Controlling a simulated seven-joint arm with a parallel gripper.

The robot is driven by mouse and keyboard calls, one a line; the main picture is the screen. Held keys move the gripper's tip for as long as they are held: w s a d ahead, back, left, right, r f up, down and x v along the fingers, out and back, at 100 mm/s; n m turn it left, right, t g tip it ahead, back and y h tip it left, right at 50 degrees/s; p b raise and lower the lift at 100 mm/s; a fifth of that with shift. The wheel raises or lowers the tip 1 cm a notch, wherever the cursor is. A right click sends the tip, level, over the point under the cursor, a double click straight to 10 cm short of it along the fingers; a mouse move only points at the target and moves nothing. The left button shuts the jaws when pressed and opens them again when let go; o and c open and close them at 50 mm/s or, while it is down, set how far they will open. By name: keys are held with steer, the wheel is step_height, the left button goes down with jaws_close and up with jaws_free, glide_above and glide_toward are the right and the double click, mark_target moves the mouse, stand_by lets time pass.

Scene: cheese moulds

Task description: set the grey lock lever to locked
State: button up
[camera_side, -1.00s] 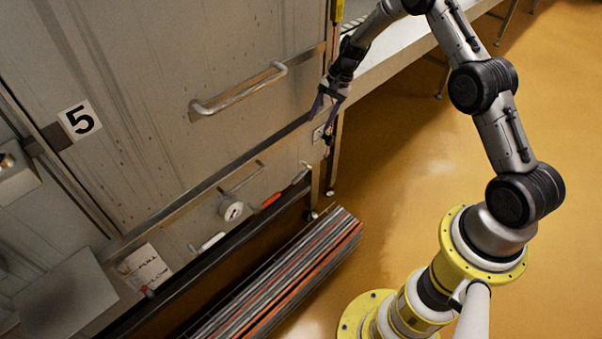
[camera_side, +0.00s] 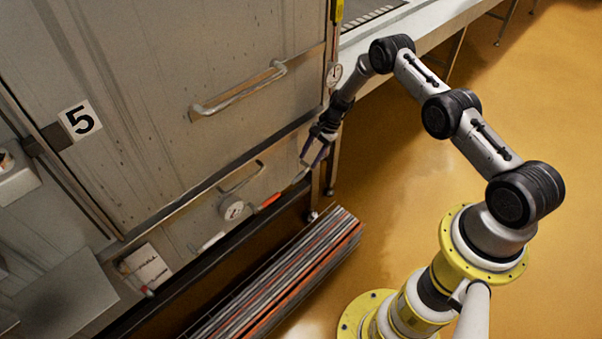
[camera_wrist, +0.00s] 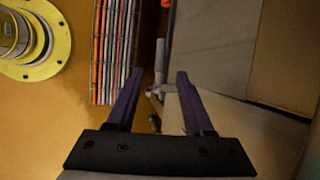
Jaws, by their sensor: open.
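The grey lock lever (camera_side: 301,175) is at the right end of the row of handles along the lower edge of the big metal door unit. My gripper (camera_side: 311,164) is just above it in the side view, with its purple fingers pointing down towards it and partly covering it. In the wrist view my gripper (camera_wrist: 160,73) is open, and the grey lever (camera_wrist: 159,58) shows between and just beyond the two fingertips. I see no contact. Which lever position is locked cannot be read.
A red-handled lever (camera_side: 268,201) and a round gauge (camera_side: 231,208) lie left of the grey lever, with a white handle (camera_side: 208,243) further left. A stack of striped slats (camera_side: 290,265) lies below. A long door handle (camera_side: 238,92) is above. The yellow floor (camera_side: 420,220) at right is clear.

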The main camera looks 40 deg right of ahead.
mark_target(300, 175)
steer(key=x, duration=0.7)
steer(key=shift+w+a+f, duration=0.1)
steer(key=shift+a+f, duration=0.05)
steer(key=shift+f, duration=0.25)
steer(key=shift+c, duration=0.2)
jaws_close()
stand_by(0.9)
